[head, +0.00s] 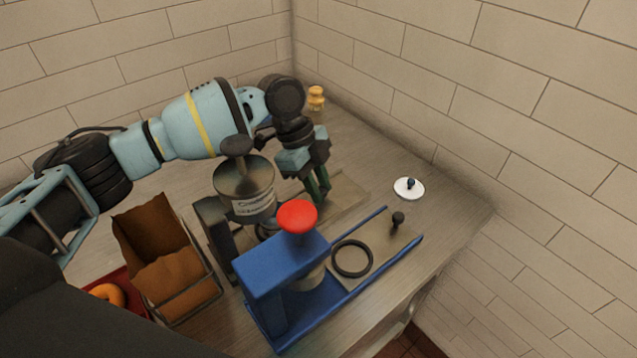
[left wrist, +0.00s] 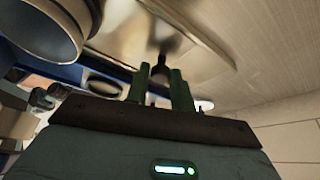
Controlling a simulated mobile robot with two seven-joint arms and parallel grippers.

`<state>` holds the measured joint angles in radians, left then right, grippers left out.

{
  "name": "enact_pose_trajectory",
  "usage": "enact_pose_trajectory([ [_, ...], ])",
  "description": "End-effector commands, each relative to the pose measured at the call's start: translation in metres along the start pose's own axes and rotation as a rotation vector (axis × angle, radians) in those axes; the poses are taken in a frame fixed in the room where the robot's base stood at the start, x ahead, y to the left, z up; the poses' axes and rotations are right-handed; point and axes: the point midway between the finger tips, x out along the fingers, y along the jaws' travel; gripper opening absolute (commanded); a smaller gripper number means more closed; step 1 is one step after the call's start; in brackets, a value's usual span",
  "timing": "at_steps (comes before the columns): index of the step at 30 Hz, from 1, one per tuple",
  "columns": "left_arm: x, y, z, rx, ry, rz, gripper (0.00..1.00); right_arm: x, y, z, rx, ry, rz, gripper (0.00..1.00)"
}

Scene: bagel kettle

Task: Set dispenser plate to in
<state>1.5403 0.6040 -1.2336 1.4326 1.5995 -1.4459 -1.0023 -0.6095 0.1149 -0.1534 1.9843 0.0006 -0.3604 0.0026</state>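The dispenser (head: 247,190) is a metal canister with a label and a dark knob on top. Its flat metal plate (head: 345,196) sticks out to the right of it on the counter; it also shows in the left wrist view (left wrist: 205,55). My left gripper (head: 318,192) points down over this plate, just right of the canister. In the left wrist view its two green fingers (left wrist: 160,82) stand a little apart, with a dark knob (left wrist: 161,68) between or just beyond them. I cannot tell whether they touch it. My right gripper is not in view.
A blue press (head: 275,265) with a red knob (head: 297,216) stands in front, its own plate holding a black ring (head: 352,273). A white lid (head: 409,188) lies right. A brown-lined basket (head: 180,310) and a bagel (head: 108,293) are left. A jar (head: 316,98) stands behind.

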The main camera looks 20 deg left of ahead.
Motion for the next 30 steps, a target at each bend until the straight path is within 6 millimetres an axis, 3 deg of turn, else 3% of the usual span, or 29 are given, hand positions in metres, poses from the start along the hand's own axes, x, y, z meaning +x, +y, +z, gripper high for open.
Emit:
enact_pose_trajectory([
  [4,0.0,0.0,0.0,0.0,0.0,0.001,0.41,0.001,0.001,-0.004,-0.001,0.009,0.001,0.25],
  [14,-0.004,-0.001,0.0,0.0,0.001,-0.002,0.41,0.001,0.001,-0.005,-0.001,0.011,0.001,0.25],
  [30,-0.074,0.0,0.0,-0.001,0.001,-0.001,0.41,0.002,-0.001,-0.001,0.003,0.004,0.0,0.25],
])
